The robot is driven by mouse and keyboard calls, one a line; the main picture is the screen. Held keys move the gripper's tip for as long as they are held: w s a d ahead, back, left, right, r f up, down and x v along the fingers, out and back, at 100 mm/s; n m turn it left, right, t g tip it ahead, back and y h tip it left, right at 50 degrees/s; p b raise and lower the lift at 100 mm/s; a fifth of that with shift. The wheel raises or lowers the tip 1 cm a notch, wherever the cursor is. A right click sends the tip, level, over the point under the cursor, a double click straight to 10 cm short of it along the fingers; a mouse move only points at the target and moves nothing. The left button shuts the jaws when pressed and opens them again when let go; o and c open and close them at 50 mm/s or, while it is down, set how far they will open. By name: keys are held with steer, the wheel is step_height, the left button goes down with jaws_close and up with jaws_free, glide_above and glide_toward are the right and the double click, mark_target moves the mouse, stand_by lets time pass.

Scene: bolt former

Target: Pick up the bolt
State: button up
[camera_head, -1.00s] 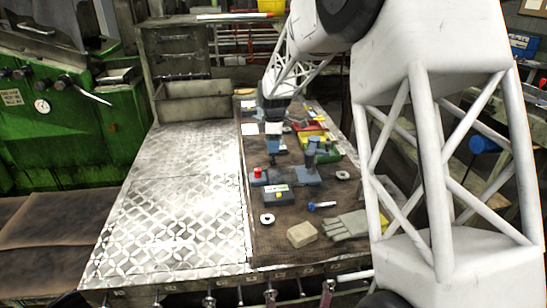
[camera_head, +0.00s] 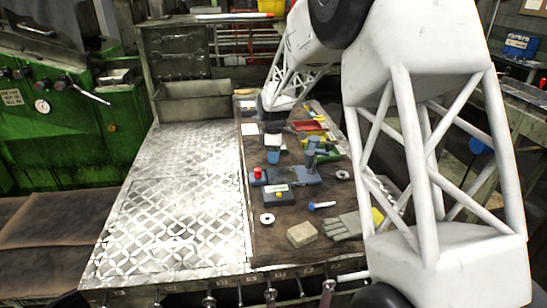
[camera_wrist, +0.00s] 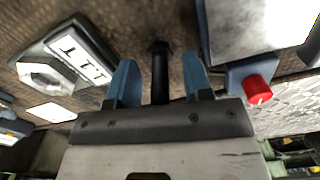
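A dark bolt (camera_wrist: 160,72) with a hex head shows in the wrist view on the brown work mat (camera_wrist: 142,25). It lies between the two blue fingers of my gripper (camera_wrist: 160,75), with a gap on each side. The fingers are open. In the head view my gripper (camera_head: 273,157) is low over the mat, behind the red-button box. I cannot make out the dark bolt there. A small blue-headed piece (camera_head: 321,205) lies nearer the front of the mat.
A red button (camera_head: 257,173), a grey box with a yellow button (camera_head: 278,194) and a blue-grey stand (camera_head: 312,158) are close to my gripper. A beige block (camera_head: 301,234), gloves (camera_head: 343,226) and a metal ring (camera_head: 267,218) lie in front. The metal plate (camera_head: 175,215) at left is clear.

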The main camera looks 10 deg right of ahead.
jaws_close()
steer(key=shift+r, duration=0.1)
steer(key=shift+r, duration=4.9)
steer(key=shift+w, duration=0.15)
steer(key=w+d+f, duration=0.1)
steer(key=w, duration=0.5)
steer(key=w+d+f, duration=0.1)
steer(key=w, duration=0.6)
steer(key=shift+w+d+f, duration=0.2)
steer(key=shift+d+f, duration=0.1)
steer(key=shift+d, duration=0.1)
